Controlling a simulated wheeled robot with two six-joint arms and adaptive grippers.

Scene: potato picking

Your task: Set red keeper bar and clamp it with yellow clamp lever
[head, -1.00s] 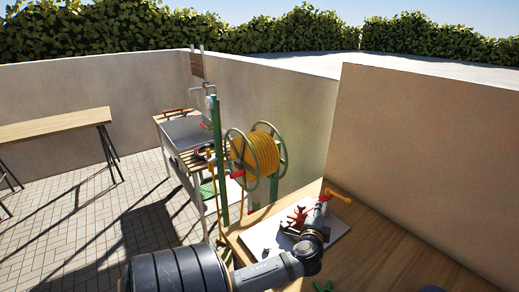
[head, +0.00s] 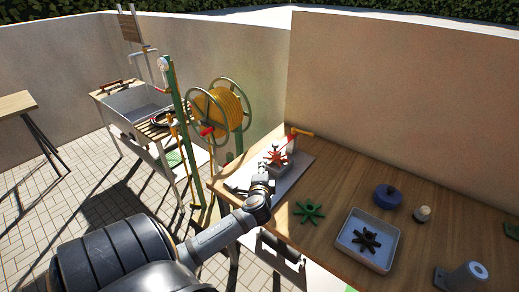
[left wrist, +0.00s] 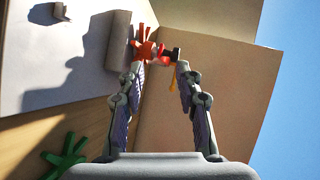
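In the head view my left gripper (head: 265,178) reaches over the table to the near side of a red, several-pronged part (head: 277,156) on a small pale fixture. An orange-yellow lever (head: 302,132) sticks out just behind it. In the left wrist view my left gripper (left wrist: 160,68) has its fingertips partly apart. A red part with a black end (left wrist: 163,52) shows between and beyond the tips; contact is unclear. The yellow lever also shows there (left wrist: 173,80), partly behind the right finger. Which red part is the keeper bar I cannot tell. My right gripper is out of view.
The fixture stands on a white board (head: 296,178) on a wooden table (head: 345,190). A green star-shaped part (head: 309,212), a grey tray (head: 345,250) holding a dark star-shaped part, and a blue round object (head: 388,196) lie to the right. A wall (head: 400,85) rises behind.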

